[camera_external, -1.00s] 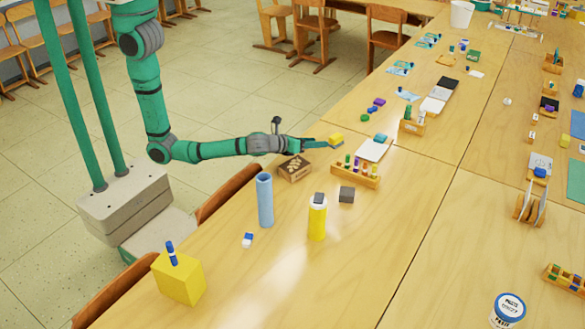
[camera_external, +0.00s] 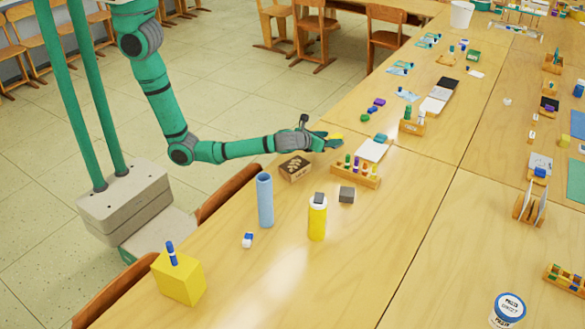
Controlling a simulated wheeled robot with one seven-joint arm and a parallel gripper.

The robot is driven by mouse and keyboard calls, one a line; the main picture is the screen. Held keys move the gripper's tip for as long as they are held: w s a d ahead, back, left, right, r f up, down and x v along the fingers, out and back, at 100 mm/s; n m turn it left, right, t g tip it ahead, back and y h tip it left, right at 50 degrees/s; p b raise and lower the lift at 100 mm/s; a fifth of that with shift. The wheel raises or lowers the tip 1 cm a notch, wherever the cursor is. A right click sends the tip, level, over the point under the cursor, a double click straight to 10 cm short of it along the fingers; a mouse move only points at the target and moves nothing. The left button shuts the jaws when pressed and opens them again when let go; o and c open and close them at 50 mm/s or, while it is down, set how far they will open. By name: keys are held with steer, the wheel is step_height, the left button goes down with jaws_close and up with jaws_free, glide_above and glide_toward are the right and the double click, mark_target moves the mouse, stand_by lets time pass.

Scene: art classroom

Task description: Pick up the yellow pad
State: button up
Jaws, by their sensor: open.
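The yellow pad (camera_external: 337,136) is small and lies near the table edge on the robot's side, left of the white notepad. Only part of it shows, because my gripper (camera_external: 332,142) covers its near side. My gripper is low over the table, reaching in from the left with the arm nearly level. It is open and right at the pad. I cannot tell whether the pad is between the fingers or touching them.
A brown box (camera_external: 294,168) stands just in front of my gripper. A white notepad with a teal block (camera_external: 375,149) and a wooden holder with several coloured pieces (camera_external: 355,173) are to the right. A blue cylinder (camera_external: 265,200) and a yellow bottle (camera_external: 317,219) stand nearer the camera.

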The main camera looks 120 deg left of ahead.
mark_target(335, 136)
steer(key=x, duration=0.4)
steer(key=shift+w+a+r, duration=0.1)
steer(key=shift+a+r, duration=0.05)
steer(key=shift+a, duration=0.05)
steer(key=c, duration=1.1)
steer(key=shift+r, duration=0.15)
